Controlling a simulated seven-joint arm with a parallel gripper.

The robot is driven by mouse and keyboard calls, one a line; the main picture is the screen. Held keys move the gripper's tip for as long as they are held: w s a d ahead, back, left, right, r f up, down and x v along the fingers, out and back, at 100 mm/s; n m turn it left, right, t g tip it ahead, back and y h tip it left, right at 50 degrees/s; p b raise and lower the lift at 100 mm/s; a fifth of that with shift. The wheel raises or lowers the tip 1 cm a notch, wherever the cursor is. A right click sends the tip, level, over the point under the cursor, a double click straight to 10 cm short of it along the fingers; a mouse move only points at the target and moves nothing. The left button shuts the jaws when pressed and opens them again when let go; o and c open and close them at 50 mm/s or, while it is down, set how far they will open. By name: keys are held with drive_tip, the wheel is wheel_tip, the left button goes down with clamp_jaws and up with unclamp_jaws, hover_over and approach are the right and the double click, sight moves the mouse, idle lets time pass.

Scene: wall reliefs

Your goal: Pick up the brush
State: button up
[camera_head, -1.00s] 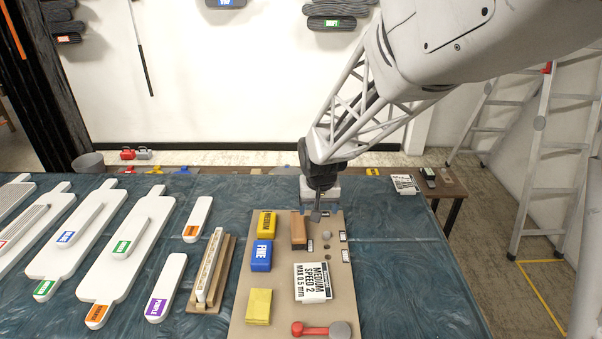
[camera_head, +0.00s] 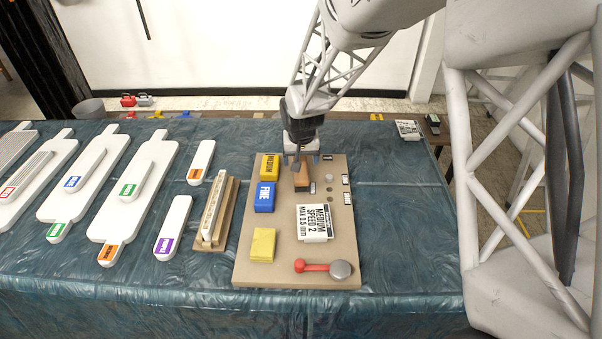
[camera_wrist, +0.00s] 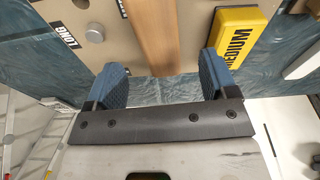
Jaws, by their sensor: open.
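The brush (camera_head: 301,178) is a brown wooden block with a darker end, lying on a tan board (camera_head: 330,255). In the wrist view the brown wood (camera_wrist: 153,35) runs from the top edge down toward the space between my fingers. My gripper (camera_head: 302,158) is at the far end of the brush in the head view. In the wrist view my gripper (camera_wrist: 163,82) is open, with one blue finger to each side of the wood's near end. I cannot tell how far the fingertips are above the board. The brush's underside is hidden.
A yellow block (camera_head: 269,167) and a blue block (camera_head: 264,197) sit close left of the brush. A white-labelled block (camera_head: 315,222), a yellow pad (camera_head: 262,244) and a red-handled tool (camera_head: 323,267) lie nearer. White paddles lie on the left. The front cloth (camera_head: 200,300) is clear.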

sight(301, 172)
drive_tip(key=shift+w+f, duration=0.2)
drive_tip(key=shift+f, duration=0.9)
drive_tip(key=shift+w+f, duration=0.25)
drive_tip(key=shift+f, duration=1.05)
drive_tip(key=shift+w+f, duration=0.25)
drive_tip(key=shift+f, duration=1.05)
drive_tip(key=c, duration=1)
drive_tip(key=shift+c, duration=0.2)
drive_tip(key=shift+r, duration=0.15)
